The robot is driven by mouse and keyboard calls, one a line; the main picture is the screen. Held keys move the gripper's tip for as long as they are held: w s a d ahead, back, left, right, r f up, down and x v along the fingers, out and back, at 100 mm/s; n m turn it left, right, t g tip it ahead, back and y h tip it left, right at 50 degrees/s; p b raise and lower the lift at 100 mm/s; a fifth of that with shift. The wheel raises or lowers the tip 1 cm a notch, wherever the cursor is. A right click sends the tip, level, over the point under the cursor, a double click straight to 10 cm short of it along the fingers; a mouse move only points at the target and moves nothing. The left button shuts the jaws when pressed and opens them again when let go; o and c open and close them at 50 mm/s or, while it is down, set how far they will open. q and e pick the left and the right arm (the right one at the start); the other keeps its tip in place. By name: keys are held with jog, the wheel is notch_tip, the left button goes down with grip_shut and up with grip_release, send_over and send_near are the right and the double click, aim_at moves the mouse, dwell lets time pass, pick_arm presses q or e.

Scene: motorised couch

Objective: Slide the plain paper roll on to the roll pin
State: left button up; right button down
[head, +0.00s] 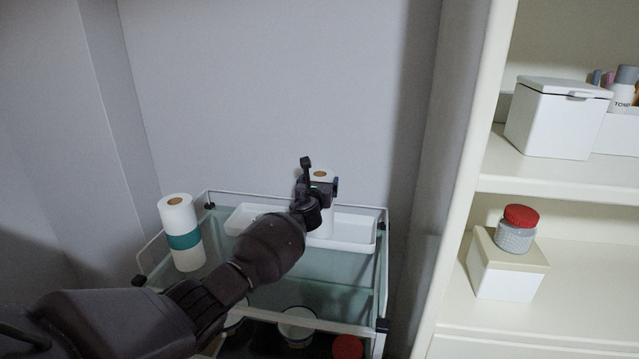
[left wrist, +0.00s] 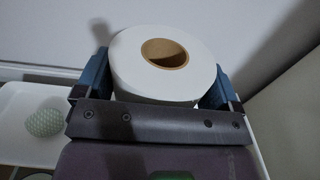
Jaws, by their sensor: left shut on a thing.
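The plain paper roll (head: 320,174) is white with a brown core. In the head view it is largely hidden behind my left gripper (head: 320,187). In the left wrist view the plain paper roll (left wrist: 130,70) stands between the two blue fingers of my left gripper (left wrist: 156,80), which is shut on it. Its open core faces up toward the camera. The roll is over or in the white tray (head: 355,230) on the cart; I cannot tell whether it touches it. I cannot make out the roll pin in either view. My right gripper is not in view.
Another white roll with a teal band (head: 184,241) stands on the glass-topped cart (head: 222,218) at left. A green patterned item (left wrist: 45,122) lies in the tray. At right a shelf unit (head: 570,183) holds boxes and a red-lidded jar (head: 516,237). The wall is close behind.

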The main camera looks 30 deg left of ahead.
pick_arm(q)
jog(key=o, duration=1)
jog(key=shift+o, duration=0.2)
jog(key=shift+s, duration=0.1)
